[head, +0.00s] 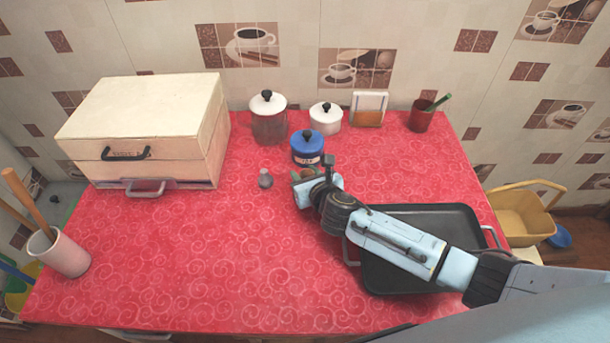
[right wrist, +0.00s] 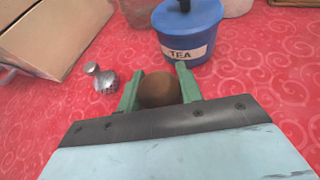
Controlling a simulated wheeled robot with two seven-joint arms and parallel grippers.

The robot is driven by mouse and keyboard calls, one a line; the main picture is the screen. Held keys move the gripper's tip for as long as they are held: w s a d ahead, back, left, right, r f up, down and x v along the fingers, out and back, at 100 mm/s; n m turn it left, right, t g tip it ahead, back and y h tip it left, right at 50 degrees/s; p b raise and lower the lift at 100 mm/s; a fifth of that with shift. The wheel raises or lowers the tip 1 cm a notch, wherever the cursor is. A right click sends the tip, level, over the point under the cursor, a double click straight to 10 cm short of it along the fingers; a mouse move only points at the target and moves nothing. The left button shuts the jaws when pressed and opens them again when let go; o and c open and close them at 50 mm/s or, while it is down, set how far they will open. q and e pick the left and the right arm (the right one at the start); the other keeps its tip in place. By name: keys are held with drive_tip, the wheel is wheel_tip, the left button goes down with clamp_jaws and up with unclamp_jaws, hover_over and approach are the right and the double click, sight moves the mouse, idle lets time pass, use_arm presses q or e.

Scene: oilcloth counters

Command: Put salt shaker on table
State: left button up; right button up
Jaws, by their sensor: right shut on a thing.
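My right gripper (head: 304,174) is low over the red table (head: 190,255), just in front of the blue TEA canister (head: 307,149). In the right wrist view its green fingers (right wrist: 157,78) are shut on a brown, round-topped thing (right wrist: 159,90). This may be the salt shaker; its lower part is hidden, and I cannot tell whether it touches the table. A small silvery shaker-like thing (head: 265,179) stands on the table left of the gripper; it also shows in the right wrist view (right wrist: 106,81). My left gripper is not in view.
A cream box (head: 150,115) stands at the back left. Glass and white jars (head: 326,118), a napkin holder (head: 369,108) and a red-brown cup (head: 421,116) line the back. A dark tray (head: 405,280) lies under my right arm. The front left is clear beyond a white utensil cup (head: 62,255).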

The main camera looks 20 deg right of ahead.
drive_tip(key=shift+f, duration=0.15)
drive_tip(key=o, duration=0.9)
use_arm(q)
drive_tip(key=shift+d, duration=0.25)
use_arm(e)
drive_tip(key=shift+o, duration=0.4)
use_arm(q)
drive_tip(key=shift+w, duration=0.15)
use_arm(e)
drive_tip(key=shift+s+r, duration=0.25)
drive_tip(key=shift+r, duration=0.05)
drive_tip(key=p+v, duration=0.3)
drive_tip(key=v, duration=0.7)
drive_tip(key=shift+s+d, duration=0.1)
drive_tip(key=shift+s+r, duration=0.2)
drive_tip(key=shift+s, duration=0.15)
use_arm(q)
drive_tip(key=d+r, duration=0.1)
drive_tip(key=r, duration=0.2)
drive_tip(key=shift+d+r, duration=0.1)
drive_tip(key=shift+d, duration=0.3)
use_arm(e)
drive_tip(key=shift+s+r, duration=0.1)
drive_tip(key=shift+s, duration=0.15)
